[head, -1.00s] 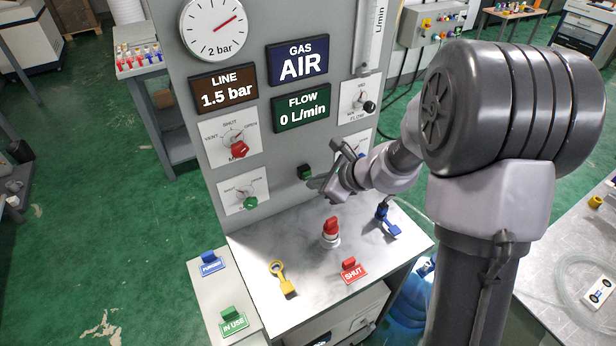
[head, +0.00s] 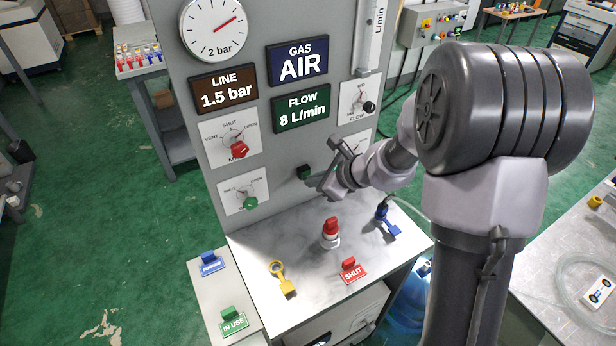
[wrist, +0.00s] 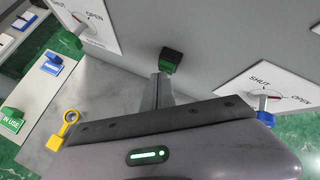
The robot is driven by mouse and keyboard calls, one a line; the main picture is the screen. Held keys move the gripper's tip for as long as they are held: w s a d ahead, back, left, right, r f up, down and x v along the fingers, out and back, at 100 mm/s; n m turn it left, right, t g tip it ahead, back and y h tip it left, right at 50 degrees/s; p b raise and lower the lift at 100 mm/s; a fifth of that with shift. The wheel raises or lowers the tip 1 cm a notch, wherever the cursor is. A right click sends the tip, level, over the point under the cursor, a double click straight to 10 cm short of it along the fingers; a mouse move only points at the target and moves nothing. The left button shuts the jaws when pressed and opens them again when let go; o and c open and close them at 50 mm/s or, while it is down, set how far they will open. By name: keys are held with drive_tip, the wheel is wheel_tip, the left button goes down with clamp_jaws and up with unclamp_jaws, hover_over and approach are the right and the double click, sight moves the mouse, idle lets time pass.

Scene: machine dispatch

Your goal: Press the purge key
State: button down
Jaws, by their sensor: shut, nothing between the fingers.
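The purge key, a small dark block with a green face (head: 304,172), sits low on the grey panel. It also shows in the wrist view (wrist: 172,60), just beyond my fingertips. My gripper (head: 316,181) is shut and empty, its tips at the key; in the wrist view the closed fingers (wrist: 161,82) overlap the key's lower edge. I cannot tell exactly how far the key is pushed in. The flow display (head: 301,108) reads 8 L/min. The line display (head: 224,88) reads 1.5 bar and the gas display (head: 298,62) reads AIR.
The panel carries a red-handled valve (head: 240,149), a green-handled valve (head: 250,202) and a black flow knob (head: 369,107). On the bench below stand a red-topped fitting (head: 330,232), a yellow tag (head: 283,279), a red SHUT tag (head: 351,270) and a blue piece (head: 387,222).

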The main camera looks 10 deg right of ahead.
idle(0.5)
drive_tip(key=shift+s+d+b, duration=0.25)
drive_tip(key=shift+s+b, duration=0.15)
drive_tip(key=shift+s, duration=0.4)
drive_tip(key=s, duration=0.1)
drive_tip(key=s+d+b, duration=0.1)
drive_tip(key=s, duration=0.2)
drive_tip(key=shift+s+d, duration=0.25)
drive_tip(key=shift+s, duration=0.15)
drive_tip(key=s+a+r+n+g+b, duration=0.1)
drive_tip(key=s+a+r+n, duration=0.4)
drive_tip(key=a+r+n, duration=0.15)
drive_tip(key=s+d+r+n+h, duration=0.1)
drive_tip(key=s+r+n, duration=0.1)
drive_tip(key=s+n, duration=0.5)
drive_tip(key=s+r+n+h+b, duration=0.1)
drive_tip(key=s+r+n+h, duration=0.1)
drive_tip(key=s+n, duration=0.5)
drive_tip(key=s, duration=0.4)
drive_tip(key=shift+s+d+g+h, duration=0.15)
drive_tip(key=shift+d+g+h, duration=0.15)
drive_tip(key=shift+d+g, duration=0.1)
